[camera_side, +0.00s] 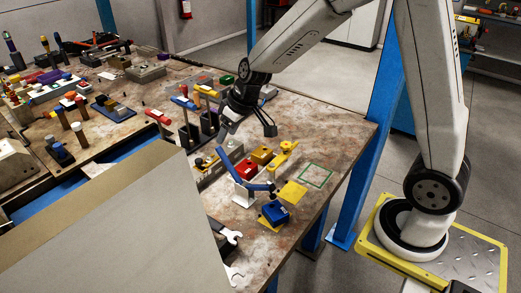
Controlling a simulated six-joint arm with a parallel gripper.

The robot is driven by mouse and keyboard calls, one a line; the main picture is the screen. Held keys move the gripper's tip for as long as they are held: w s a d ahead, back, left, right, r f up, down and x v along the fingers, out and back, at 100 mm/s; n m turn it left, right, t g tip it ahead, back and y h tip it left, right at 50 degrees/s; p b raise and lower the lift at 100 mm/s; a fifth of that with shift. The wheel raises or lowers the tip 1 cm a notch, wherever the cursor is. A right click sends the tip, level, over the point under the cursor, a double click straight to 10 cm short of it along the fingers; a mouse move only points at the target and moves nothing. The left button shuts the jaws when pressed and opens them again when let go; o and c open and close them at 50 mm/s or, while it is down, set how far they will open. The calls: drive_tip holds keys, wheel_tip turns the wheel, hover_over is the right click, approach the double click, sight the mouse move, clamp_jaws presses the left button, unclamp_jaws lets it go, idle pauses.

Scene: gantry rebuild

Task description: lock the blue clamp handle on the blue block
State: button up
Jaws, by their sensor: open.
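A blue clamp handle (227,164) rises up and to the left from a white stand (243,194). A blue bar (258,186) runs right from the same stand. A blue block (276,211) sits on a yellow base just in front and to the right, near the table's front edge. I cannot tell whether the clamp touches the block. My gripper (246,133) is open and empty, above and behind the clamp, with its fingers spread. The clamp's pivot is too small to read clearly.
A red block (245,169) and a yellow block (262,155) stand close behind the clamp. Red and yellow handled clamps (186,102) stand left of my gripper. A green outlined square (316,174) on the right is clear. A large grey panel (120,235) covers the lower left.

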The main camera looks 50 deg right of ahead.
drive_tip(key=shift+s+r, duration=0.15)
drive_tip(key=shift+r, duration=0.2)
drive_tip(key=c, duration=0.6)
drive_tip(key=shift+w, duration=0.25)
clamp_jaws()
drive_tip(key=w+a+r+g, duration=0.1)
drive_tip(key=w+r+g, duration=0.1)
drive_tip(key=w, duration=0.4)
drive_tip(key=shift+h, duration=0.3)
drive_tip(key=shift+a, duration=0.1)
